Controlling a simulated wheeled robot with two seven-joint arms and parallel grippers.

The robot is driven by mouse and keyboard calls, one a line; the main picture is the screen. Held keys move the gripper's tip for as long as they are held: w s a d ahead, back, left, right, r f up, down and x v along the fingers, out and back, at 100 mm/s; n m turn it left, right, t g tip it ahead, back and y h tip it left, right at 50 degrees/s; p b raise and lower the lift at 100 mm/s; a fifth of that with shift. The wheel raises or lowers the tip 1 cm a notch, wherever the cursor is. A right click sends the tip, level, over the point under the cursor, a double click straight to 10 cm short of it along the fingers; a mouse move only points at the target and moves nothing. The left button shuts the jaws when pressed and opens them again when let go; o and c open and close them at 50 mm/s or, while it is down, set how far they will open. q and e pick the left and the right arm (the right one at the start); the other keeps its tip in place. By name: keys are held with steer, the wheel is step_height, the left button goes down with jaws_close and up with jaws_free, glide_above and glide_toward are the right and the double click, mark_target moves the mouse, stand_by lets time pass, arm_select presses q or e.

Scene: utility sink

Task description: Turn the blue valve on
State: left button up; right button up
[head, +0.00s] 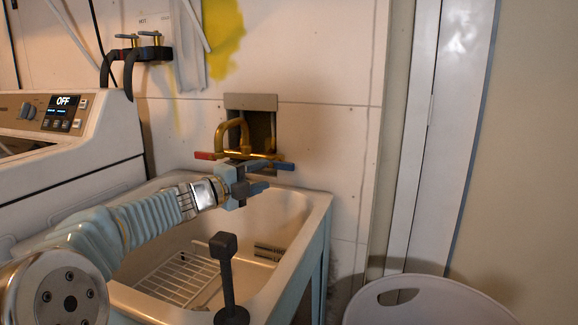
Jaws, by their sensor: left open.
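The brass sink faucet (231,133) comes out of a wall recess. Its red handle (205,155) is on the left and its blue valve handle (285,166) is on the right. The blue handle points out to the right, roughly level. My left gripper (261,177) is open in front of and just below the faucet, left of the blue handle's end. Its fingers point right toward the handle, and I cannot tell whether they touch it. The gripper partly hides the handle's inner part. My right gripper is not in view.
The sink (320,200) lies under my left arm with a wire rack (180,279) inside. A dark block-topped post (226,270) stands in front. A white basket (430,305) is at lower right. A washer (75,160) stands left, below wall taps (140,52).

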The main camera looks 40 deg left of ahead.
mark_target(284, 167)
arm_select(q)
steer(key=w, duration=0.6)
steer(key=w+d, duration=0.1)
steer(key=w, duration=0.2)
steer(key=shift+w, duration=0.2)
jaws_close()
